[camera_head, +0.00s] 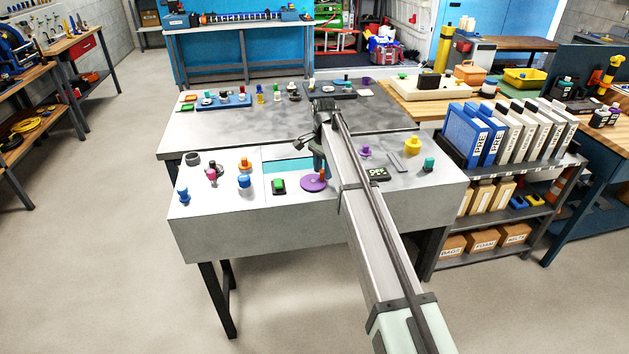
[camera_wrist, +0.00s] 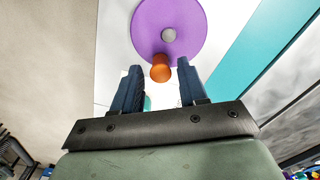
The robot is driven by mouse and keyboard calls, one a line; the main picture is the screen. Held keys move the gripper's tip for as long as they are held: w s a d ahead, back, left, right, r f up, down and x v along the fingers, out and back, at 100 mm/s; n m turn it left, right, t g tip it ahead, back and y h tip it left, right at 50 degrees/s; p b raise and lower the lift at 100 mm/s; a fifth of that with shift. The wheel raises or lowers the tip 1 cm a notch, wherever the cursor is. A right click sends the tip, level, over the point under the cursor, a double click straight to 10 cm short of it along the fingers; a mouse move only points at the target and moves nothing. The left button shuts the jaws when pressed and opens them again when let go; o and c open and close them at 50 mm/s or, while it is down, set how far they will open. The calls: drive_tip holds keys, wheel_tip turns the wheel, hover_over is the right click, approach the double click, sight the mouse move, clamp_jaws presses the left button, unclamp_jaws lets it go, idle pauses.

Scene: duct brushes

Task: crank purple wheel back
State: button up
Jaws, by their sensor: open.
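The purple wheel (camera_head: 314,183) is a flat disc on the pale panel of the bench, with an orange knob (camera_head: 322,174) standing near its rim. In the wrist view the purple disc (camera_wrist: 169,22) shows a grey hub at its middle, and the orange knob (camera_wrist: 160,68) points toward me. My gripper (camera_wrist: 157,75) is open, its two blue-grey fingers on either side of the knob's line. I cannot tell whether they touch the knob. In the head view my arm covers the area just right of the wheel, and my gripper (camera_head: 318,160) is partly hidden there.
A green button (camera_head: 279,185) sits left of the wheel and a small OFF display (camera_head: 378,174) right of it. Orange, blue, purple and yellow knobs stand around on the panel. A teal strip (camera_head: 285,163) lies behind the wheel. The panel's front edge is close.

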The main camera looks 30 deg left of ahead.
drive_tip(key=shift+r, duration=2.85)
